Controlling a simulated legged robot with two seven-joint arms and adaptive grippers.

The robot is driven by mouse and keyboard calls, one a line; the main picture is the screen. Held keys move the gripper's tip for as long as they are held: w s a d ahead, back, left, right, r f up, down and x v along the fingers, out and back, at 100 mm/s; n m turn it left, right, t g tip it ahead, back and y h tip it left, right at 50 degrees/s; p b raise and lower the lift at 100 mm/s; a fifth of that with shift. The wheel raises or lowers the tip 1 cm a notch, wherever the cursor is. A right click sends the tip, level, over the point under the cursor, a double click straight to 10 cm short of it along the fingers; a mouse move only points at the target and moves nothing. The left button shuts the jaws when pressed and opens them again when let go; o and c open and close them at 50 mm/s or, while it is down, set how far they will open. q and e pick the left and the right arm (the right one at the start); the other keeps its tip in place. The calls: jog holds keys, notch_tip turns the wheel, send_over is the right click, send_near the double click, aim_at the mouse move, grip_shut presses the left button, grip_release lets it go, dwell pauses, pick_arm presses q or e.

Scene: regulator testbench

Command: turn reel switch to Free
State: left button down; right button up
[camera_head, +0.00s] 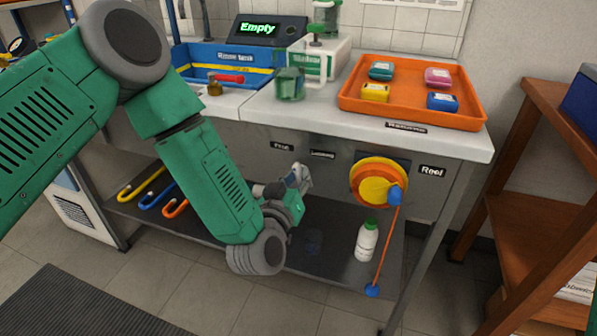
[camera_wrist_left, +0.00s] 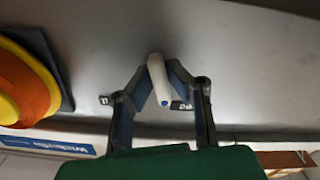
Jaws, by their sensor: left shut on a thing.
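The reel switch (camera_wrist_left: 158,78) is a white lever with a blue-marked end in the left wrist view. My left gripper (camera_head: 300,176) is shut on it, with one finger on each side; the jaws also show in the left wrist view (camera_wrist_left: 160,92). The lever's blue-marked end lies close to a small label (camera_wrist_left: 182,105). In the head view the gripper hides most of the switch, just below the Free label (camera_head: 282,146) and the second label (camera_head: 322,154). My right gripper is not in view.
The yellow and orange reel (camera_head: 372,180) with a blue knob and cord is right of the gripper. A white bottle (camera_head: 367,241) stands on the lower shelf (camera_head: 330,262). The bench top (camera_head: 460,145) overhangs above. Coloured hooks (camera_head: 158,196) lie at left.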

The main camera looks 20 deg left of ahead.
pick_arm(q)
jog(key=n, duration=0.3)
jog(key=n+p, duration=0.1)
jog(key=n, duration=0.1)
jog(key=shift+s+f, duration=0.15)
jog(key=shift+f, duration=0.1)
jog(key=shift+n, duration=0.3)
jog(key=c, duration=1.7)
grip_release()
jog(key=shift+o, duration=0.6)
jog(key=shift+r, duration=0.1)
jog(key=s, duration=1.2)
jog(key=shift+a, duration=0.2)
